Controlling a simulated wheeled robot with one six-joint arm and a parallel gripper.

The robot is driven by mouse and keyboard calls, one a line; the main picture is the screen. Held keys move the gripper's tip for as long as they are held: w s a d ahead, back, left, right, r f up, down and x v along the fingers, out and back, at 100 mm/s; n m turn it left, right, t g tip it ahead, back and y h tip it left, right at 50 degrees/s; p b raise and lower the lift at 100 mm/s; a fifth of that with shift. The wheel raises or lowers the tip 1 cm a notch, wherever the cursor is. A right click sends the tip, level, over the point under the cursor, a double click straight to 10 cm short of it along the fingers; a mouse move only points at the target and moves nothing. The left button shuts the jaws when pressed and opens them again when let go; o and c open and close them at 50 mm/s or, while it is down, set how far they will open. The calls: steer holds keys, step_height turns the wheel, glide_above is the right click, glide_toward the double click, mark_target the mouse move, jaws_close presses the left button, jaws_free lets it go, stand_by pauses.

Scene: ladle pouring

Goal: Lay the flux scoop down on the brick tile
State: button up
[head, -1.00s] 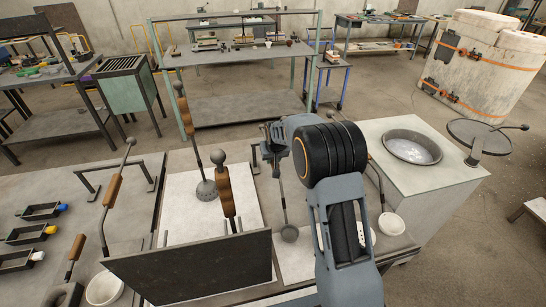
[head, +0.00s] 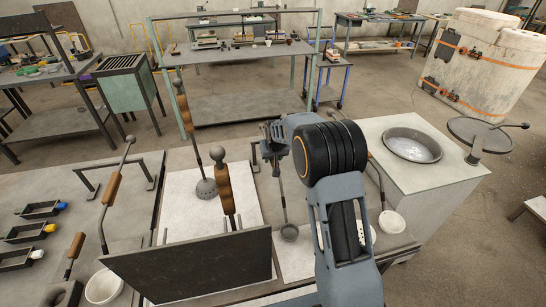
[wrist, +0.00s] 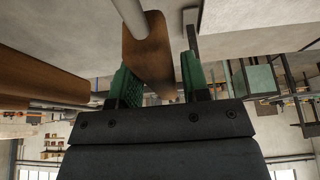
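My gripper (head: 272,150) is above the bench, mostly hidden behind my arm in the head view. In the wrist view its green-padded fingers (wrist: 158,84) are on either side of a wooden handle (wrist: 146,50), gripping it. The flux scoop (head: 289,232) hangs below the gripper in the head view, its thin shaft near upright and its small dark cup at the bottom. The cup is over a pale flat slab (head: 296,262), which looks like the brick tile. Whether the cup touches it I cannot tell.
A dark upright board (head: 190,266) stands left of the pale slab. A perforated skimmer (head: 206,188) and another wooden-handled tool (head: 224,190) stand behind it. A pot of bright metal (head: 412,146) sits in the pale block beyond.

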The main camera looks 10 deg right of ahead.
steer(key=shift+o, duration=1.2)
steer(key=shift+f, duration=0.1)
steer(key=w+p+v, duration=0.1)
steer(key=v, duration=0.9)
steer(key=w+r+p+v, duration=0.1)
steer(key=p+v, duration=0.1)
steer(key=v, duration=0.8)
steer(key=shift+w+r+p, duration=0.2)
steer(key=shift+r+p, duration=0.05)
steer(key=shift+p, duration=0.05)
